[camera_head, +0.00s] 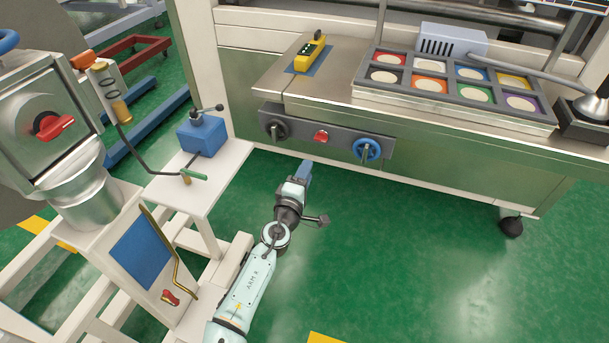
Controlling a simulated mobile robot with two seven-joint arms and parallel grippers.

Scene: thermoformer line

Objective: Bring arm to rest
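My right arm, pale blue-white and marked "ARM R", reaches up from the bottom of the head view. Its gripper (303,171) hangs over the green floor, in front of the metal bench and apart from it. A blue tip shows at its end. The fingers are seen nearly end-on, so I cannot tell whether they are open or shut. I see nothing clearly held. My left arm and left gripper are not in view.
The metal bench (450,160) has a panel with a blue knob (367,149) and red switch (321,136) above the gripper. A white side table (210,182) with a blue box (203,137) stands left. Open green floor (420,270) lies right.

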